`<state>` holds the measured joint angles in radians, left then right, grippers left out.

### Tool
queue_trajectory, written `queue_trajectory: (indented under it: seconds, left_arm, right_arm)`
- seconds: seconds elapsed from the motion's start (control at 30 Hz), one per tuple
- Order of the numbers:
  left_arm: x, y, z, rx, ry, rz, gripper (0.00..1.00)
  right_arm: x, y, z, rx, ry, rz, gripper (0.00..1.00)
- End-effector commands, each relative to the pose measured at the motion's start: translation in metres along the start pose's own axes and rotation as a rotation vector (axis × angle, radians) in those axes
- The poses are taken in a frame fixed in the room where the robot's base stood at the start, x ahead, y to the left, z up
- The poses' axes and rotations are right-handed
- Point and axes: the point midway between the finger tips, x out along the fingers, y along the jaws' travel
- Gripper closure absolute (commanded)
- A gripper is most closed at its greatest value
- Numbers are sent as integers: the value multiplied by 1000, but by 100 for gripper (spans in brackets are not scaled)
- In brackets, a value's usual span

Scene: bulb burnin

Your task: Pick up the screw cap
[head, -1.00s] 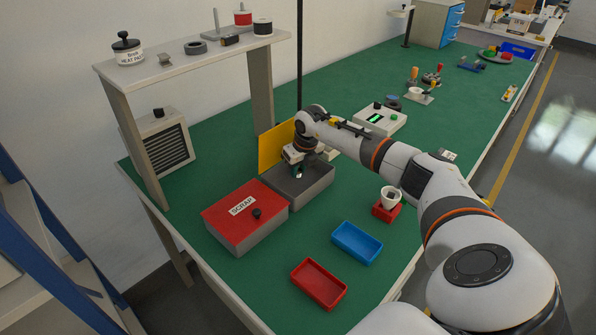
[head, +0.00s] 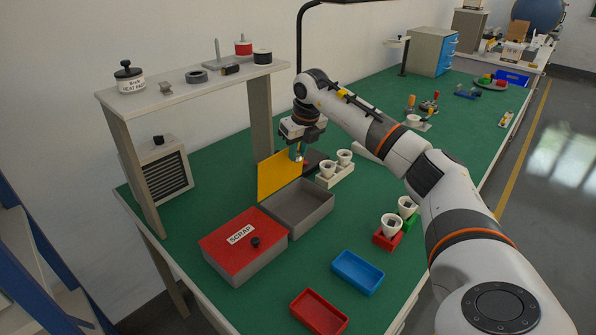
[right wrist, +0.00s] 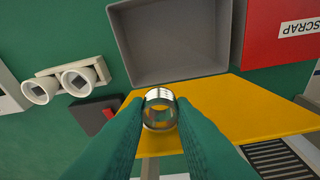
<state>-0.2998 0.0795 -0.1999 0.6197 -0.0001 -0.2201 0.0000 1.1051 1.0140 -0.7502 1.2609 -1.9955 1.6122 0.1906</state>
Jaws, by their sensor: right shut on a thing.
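In the head view the cap is too small to make out between the fingers. The gripper hangs in front of the upright yellow panel's (head: 277,176) upper right edge, above the bench and behind the open grey bin (head: 322,212). The bin looks empty in the right wrist view (right wrist: 170,45). My left gripper is not in view.
A red SCRAP box (head: 222,245) stands left of the bin. White cups stand in a white holder (head: 347,173) and in red (head: 386,242) and green holders to the right. Blue (head: 357,271) and red (head: 319,310) trays lie in front. A shelf (head: 205,86) is at left.

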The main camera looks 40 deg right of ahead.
Motion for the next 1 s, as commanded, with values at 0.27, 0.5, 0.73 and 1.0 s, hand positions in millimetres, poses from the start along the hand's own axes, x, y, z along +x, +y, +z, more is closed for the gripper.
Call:
queue_trajectory:
  seconds: [0.27, 0.5, 0.73, 1.0]
  left_arm:
    - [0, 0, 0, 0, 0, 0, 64]
    - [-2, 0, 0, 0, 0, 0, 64]
    - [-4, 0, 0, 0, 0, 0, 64]
    - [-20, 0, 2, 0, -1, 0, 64]
  right_arm:
    - [-62, 0, -18, 0, 4, -2, 98]
    - [-102, 0, -29, 0, 3, 0, 98]
    - [-120, 0, -34, -1, 1, 0, 98]
    - [-135, 0, -38, -1, 0, 0, 98]
